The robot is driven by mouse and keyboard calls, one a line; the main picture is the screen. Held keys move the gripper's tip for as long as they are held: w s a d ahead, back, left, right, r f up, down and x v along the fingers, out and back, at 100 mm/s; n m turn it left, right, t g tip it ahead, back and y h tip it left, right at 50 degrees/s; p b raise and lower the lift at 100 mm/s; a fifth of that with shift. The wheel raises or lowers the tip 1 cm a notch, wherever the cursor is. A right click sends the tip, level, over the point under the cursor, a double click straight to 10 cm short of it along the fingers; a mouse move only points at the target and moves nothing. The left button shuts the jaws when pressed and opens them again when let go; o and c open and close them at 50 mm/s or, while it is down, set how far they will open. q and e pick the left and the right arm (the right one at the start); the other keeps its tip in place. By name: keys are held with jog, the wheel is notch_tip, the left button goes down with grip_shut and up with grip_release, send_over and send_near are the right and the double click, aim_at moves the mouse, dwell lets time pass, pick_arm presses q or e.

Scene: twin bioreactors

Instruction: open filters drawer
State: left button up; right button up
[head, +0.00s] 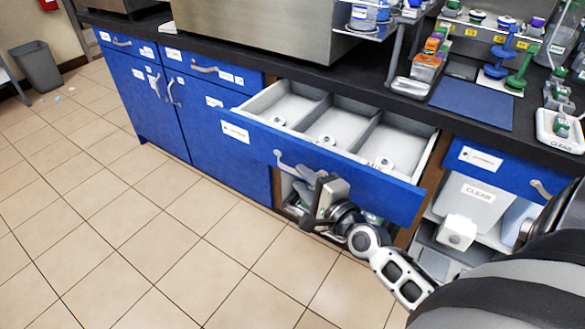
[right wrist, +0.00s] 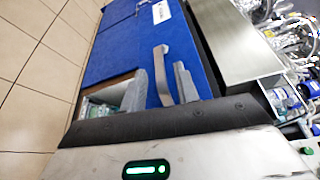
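A wide blue-fronted drawer (head: 330,167) is pulled out from the middle of the counter; the label on its front is too small to read. Inside are grey dividers, white compartments and a few small items. Its grey bar handle (head: 283,164) also shows in the right wrist view (right wrist: 162,72). My right gripper (head: 312,190) is at the right part of this handle. In the right wrist view its two grey fingers (right wrist: 160,90) stand apart, one on each side of the handle, with visible gaps. My left gripper is not in view.
The black counter (head: 345,82) carries a steel machine, a blue mat (head: 472,104) and several racks and bottles. Another blue drawer (head: 490,165) at the right is shut, above an open shelf with bins. Tiled floor (head: 150,220) in front is clear. A grey bin (head: 37,65) stands far left.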

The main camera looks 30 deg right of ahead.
aim_at(296, 174)
jog(key=shift+w+f, duration=0.2)
jog(key=shift+w, duration=2.05)
jog(key=shift+c, duration=0.3)
grip_shut()
pick_arm(q)
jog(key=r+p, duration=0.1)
jog(key=p, duration=0.2)
pick_arm(e)
jog(key=s+a, duration=0.3)
jog(key=a, duration=0.6)
jog(key=shift+s, duration=0.4)
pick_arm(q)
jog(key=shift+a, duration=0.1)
pick_arm(e)
jog(key=shift+o, duration=0.3)
grip_release()
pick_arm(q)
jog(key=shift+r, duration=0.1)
